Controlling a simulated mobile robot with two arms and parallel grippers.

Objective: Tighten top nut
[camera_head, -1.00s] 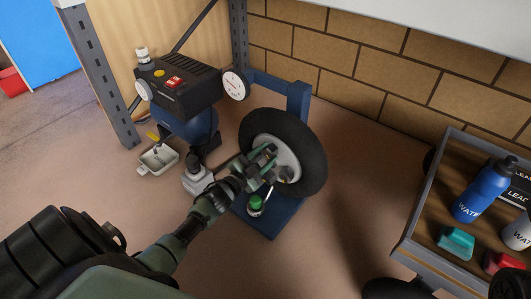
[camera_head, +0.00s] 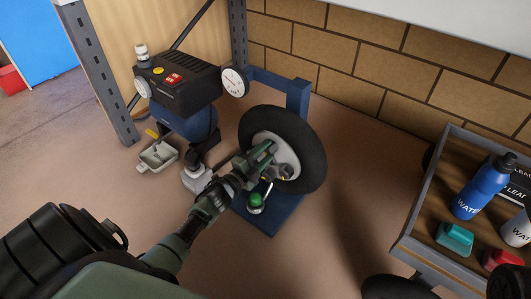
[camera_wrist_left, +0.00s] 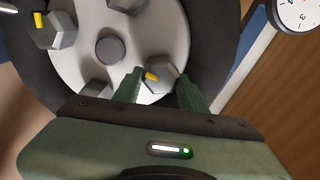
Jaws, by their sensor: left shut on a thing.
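The black-tyred wheel (camera_head: 309,148) stands on a blue stand (camera_head: 298,98). Its pale hub carries several grey nuts. My left gripper (camera_head: 264,157) is at the upper part of the hub, its jaws pointing at the hub face. The left wrist view shows its two green fingers (camera_wrist_left: 158,90) on either side of one nut, the top nut (camera_wrist_left: 161,74), which bears a yellow mark. The gripper is shut on that nut. Another yellow-marked nut (camera_wrist_left: 47,31) sits at upper left in that view, and a plain nut (camera_wrist_left: 95,95) at lower left. The gripper hides part of the hub in the head view.
A black and blue machine (camera_head: 185,90) with a round gauge (camera_head: 234,81) stands left of the wheel. A small pale tray (camera_head: 157,157) lies on the floor. A green-topped item (camera_head: 255,201) is close below the gripper. A trolley (camera_head: 424,205) holding a blue bottle (camera_head: 484,188) stands right.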

